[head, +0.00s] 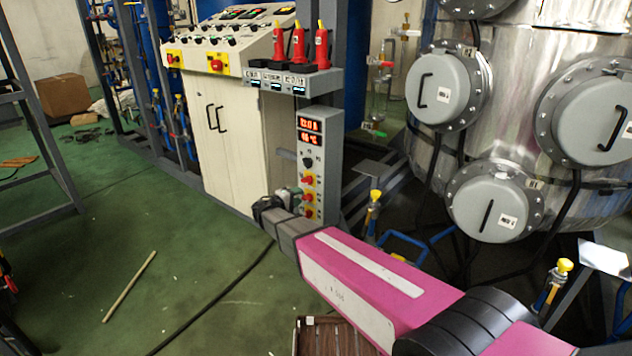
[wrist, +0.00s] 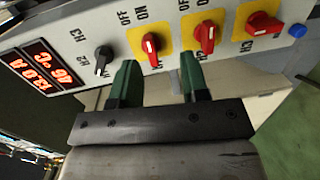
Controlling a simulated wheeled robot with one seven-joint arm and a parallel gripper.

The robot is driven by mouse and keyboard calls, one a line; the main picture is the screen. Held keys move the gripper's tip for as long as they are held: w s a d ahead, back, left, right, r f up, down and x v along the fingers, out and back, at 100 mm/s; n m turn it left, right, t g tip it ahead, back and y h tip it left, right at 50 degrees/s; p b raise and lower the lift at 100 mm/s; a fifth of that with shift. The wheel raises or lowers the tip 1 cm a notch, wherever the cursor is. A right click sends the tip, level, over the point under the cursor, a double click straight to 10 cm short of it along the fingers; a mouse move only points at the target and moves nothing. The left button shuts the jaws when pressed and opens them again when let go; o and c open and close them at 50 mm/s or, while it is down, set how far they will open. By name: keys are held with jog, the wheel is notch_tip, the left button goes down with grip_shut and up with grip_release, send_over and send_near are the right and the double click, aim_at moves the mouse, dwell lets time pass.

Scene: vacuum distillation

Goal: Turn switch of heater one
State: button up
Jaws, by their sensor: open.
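The grey control panel (head: 324,150) shows a red display (head: 310,131), a black knob (head: 308,162) and a column of red switches on yellow plates. In the wrist view, the red switch nearest the black knob (wrist: 102,55) is the first red switch (wrist: 151,46), with OFF and ON printed by it. The middle red switch (wrist: 206,36) and the far red switch (wrist: 262,26) follow to the right. My gripper (wrist: 160,65) is open at the panel, its green fingers apart, with the first red switch between their lines. Contact cannot be told. I cannot read which label marks heater one.
A blue button (wrist: 298,31) sits at the panel's end. A white cabinet (head: 225,130) stands left of the panel, with red bottle-like objects (head: 299,45) on a shelf above. A large steel vessel (head: 520,90) is at the right. Green floor (head: 130,220) is mostly open at left.

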aim_at(305, 182)
jog(key=shift+n+t, duration=0.5)
jog(key=shift+t, duration=0.4)
jog(key=w+d, duration=0.1)
jog(key=w, duration=0.2)
jog(key=w+d, duration=0.1)
jog(key=w, duration=0.2)
jog(key=w+d+r, duration=0.1)
jog(key=w, duration=0.2)
jog(key=shift+w+d+r, duration=0.1)
jog(key=shift+w+d, duration=0.2)
jog(key=shift+d, duration=0.05)
jog(key=c, duration=0.6)
